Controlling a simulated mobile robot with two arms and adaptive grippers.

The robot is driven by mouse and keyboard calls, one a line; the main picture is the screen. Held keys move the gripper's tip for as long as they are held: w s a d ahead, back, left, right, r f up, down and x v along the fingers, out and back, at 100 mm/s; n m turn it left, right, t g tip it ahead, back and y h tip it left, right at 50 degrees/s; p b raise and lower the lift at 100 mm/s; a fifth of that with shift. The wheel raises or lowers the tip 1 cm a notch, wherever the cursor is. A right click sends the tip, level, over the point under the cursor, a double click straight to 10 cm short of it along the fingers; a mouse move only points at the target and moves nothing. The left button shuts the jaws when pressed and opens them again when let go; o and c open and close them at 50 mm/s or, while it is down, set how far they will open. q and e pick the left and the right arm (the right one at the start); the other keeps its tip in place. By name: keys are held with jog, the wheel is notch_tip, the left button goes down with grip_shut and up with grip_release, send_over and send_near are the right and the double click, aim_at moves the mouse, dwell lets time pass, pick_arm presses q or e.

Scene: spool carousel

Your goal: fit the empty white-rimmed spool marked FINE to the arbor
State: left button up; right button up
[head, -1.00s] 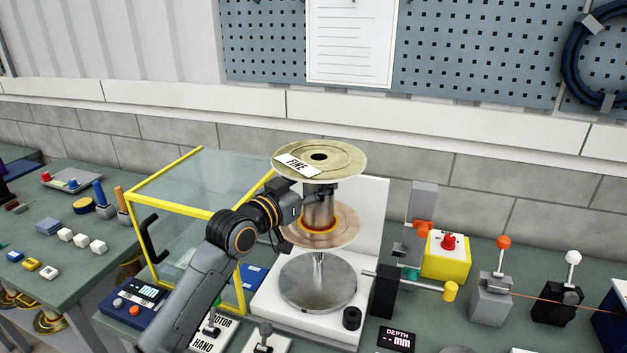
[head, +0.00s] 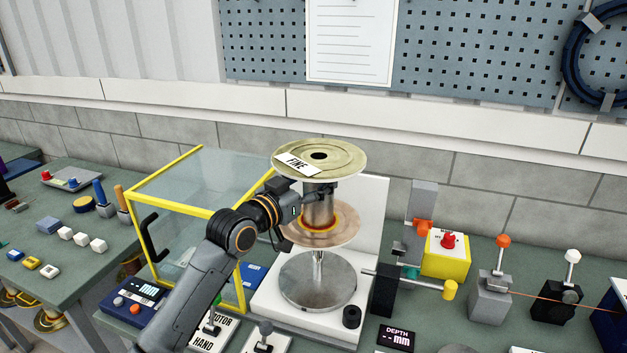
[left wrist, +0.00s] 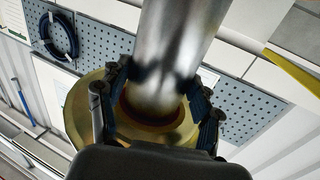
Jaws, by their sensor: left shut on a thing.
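The spool marked FINE (head: 345,160) is upright above the arbor, with a pale brass-coloured upper flange, a bare silver core and a thinner lower flange. My left gripper (head: 308,192) is shut on the core, just under the upper flange. In the left wrist view the fingers (left wrist: 160,100) close around the silver core (left wrist: 175,45) near a flange (left wrist: 85,115). The arbor (head: 318,268) is a thin upright spindle over a round grey plate (head: 318,285). Its top is hidden by the lower flange, so I cannot tell whether it enters the bore. My right gripper is not in view.
A white back panel (head: 370,215) rises behind the spool. At the right are a black block with a rod (head: 385,290), a yellow box with a red button (head: 447,255) and a DEPTH display (head: 396,338).

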aim_at(309, 209)
pick_arm(q)
jog(key=shift+r, duration=0.3)
jog(key=shift+f, duration=0.1)
jog(key=shift+f+b, duration=0.55)
jog(key=shift+f, duration=0.35)
jog(key=shift+f+b, duration=1.55)
jog(key=shift+f, duration=1.05)
notch_tip(309, 209, down, 6)
jog(key=b, duration=0.4)
jog(key=shift+f+b, duration=0.15)
jog(key=shift+b, duration=0.15)
jog(key=shift+f, duration=0.2)
dwell(0.5)
